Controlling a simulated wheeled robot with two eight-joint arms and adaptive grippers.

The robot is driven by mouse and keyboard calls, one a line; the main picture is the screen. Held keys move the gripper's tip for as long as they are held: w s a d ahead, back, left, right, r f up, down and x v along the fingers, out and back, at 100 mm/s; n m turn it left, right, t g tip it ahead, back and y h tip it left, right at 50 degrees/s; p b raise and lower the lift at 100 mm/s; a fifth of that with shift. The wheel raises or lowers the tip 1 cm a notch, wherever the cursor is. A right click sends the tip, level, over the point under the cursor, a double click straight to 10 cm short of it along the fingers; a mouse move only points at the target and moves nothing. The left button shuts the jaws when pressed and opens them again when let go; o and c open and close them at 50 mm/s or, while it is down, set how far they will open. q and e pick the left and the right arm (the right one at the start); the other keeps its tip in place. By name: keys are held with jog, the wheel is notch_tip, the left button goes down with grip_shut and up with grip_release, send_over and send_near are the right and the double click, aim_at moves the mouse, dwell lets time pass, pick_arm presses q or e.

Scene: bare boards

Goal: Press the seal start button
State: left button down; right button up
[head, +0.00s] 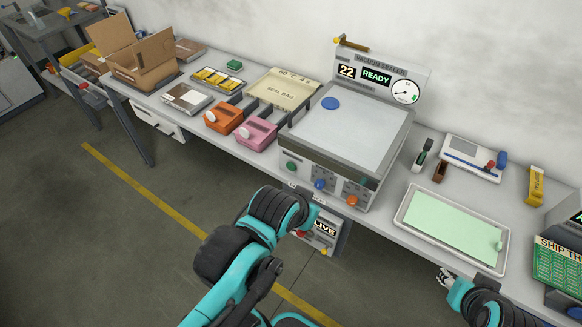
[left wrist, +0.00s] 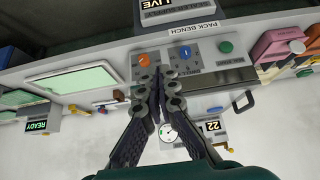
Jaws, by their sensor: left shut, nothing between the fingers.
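The vacuum sealer (head: 350,125) stands on the bench, with its display reading 22 and READY. In the upside-down left wrist view the same orange (left wrist: 144,60), blue (left wrist: 185,52) and green (left wrist: 225,47) buttons lie beyond my left gripper (left wrist: 158,75). It is shut and empty, its tips overlapping the panel between orange and blue; contact cannot be told. My right gripper (head: 446,279) is at the bench's front edge, its fingers too small to judge.
A LIVE box (head: 322,234) hangs below the bench edge.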

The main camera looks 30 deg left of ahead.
dwell(0.4)
pick_arm(q)
jog(key=w+a+f+n, duration=0.2)
jog(key=a+n, duration=0.4)
jog(key=n, duration=0.6)
jog(key=w+a+f+n+t+b, duration=0.1)
jog(key=w+a+f+n, duration=0.1)
jog(key=a+f+n, duration=0.2)
jog(key=w+a+f+n+t, duration=0.1)
jog(key=a+n, duration=0.8)
jog(key=n, duration=1)
notch_tip(320, 180, down, 3)
jog(key=shift+w+a+r+n+b, duration=0.15)
jog(key=shift+w+n+b, duration=0.2)
jog(key=shift+w, duration=0.25)
jog(key=b, duration=0.5)
send_near(290, 170)
notch_tip(290, 170, down, 4)
jog(key=shift+w+a, duration=0.15)
jog(key=shift+w, duration=1.95)
